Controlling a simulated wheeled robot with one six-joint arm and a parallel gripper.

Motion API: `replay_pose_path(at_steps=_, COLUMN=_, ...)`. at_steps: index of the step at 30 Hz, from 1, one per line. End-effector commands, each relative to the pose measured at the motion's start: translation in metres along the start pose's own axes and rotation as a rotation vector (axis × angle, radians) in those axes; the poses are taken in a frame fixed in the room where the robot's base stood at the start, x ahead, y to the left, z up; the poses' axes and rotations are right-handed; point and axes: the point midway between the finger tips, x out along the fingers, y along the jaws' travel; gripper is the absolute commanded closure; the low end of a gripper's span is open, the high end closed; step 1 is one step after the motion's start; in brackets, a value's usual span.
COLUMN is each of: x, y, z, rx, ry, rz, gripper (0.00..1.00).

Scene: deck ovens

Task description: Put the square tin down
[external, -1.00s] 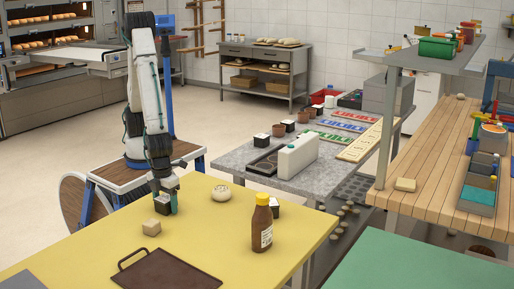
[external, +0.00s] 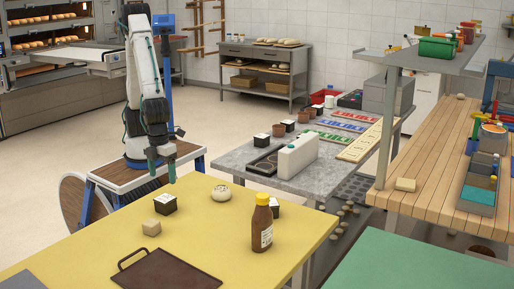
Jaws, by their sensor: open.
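A square tin (external: 166,204), dark with a pale top, stands upright on the yellow table (external: 205,241) near its back left edge. My gripper (external: 163,174) is open and empty above the tin, with a visible gap between them. A second, similar dark tin with a pale top (external: 273,209) stands farther right, partly hidden behind a brown bottle.
A tan block (external: 151,228) sits just in front of the tin. A round pale bun (external: 221,193), the brown bottle with yellow cap (external: 262,224) and a dark tray (external: 167,272) share the table. The middle of the table is clear.

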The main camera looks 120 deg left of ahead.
Motion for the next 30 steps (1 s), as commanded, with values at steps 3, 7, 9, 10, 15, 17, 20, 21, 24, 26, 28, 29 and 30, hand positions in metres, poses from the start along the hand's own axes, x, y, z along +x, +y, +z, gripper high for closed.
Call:
replay_pose_path(at_steps=3, x=-0.011, y=0.0, z=0.002, rx=-0.008, ry=0.001, rz=-0.002, gripper=0.24)
replay_pose_path(at_steps=7, x=-0.03, y=0.004, z=0.024, rx=-0.116, ry=0.007, rz=-0.011, gripper=0.24)
replay_pose_path(at_steps=9, x=-0.048, y=0.011, z=0.047, rx=-0.238, ry=0.015, rz=-0.022, gripper=0.24)
replay_pose_path(at_steps=10, x=-0.057, y=0.016, z=0.06, rx=-0.304, ry=0.018, rz=-0.026, gripper=0.24)
replay_pose_path(at_steps=15, x=-0.1, y=0.059, z=0.132, rx=-0.733, ry=0.041, rz=-0.051, gripper=0.24)
replay_pose_path(at_steps=17, x=-0.111, y=0.078, z=0.153, rx=-0.885, ry=0.049, rz=-0.059, gripper=0.24)
replay_pose_path(at_steps=20, x=-0.123, y=0.111, z=0.182, rx=-1.123, ry=0.064, rz=-0.071, gripper=0.24)
replay_pose_path(at_steps=21, x=-0.126, y=0.123, z=0.191, rx=-1.208, ry=0.07, rz=-0.075, gripper=0.24)
replay_pose_path(at_steps=24, x=-0.13, y=0.149, z=0.207, rx=-1.384, ry=0.082, rz=-0.083, gripper=0.24)
replay_pose_path(at_steps=26, x=-0.13, y=0.16, z=0.213, rx=-1.461, ry=0.086, rz=-0.085, gripper=0.24)
replay_pose_path(at_steps=28, x=-0.13, y=0.169, z=0.217, rx=-1.522, ry=0.091, rz=-0.087, gripper=0.24)
replay_pose_path(at_steps=29, x=-0.13, y=0.171, z=0.218, rx=-1.54, ry=0.092, rz=-0.088, gripper=0.24)
replay_pose_path(at_steps=30, x=-0.13, y=0.174, z=0.219, rx=-1.556, ry=0.092, rz=-0.088, gripper=0.24)
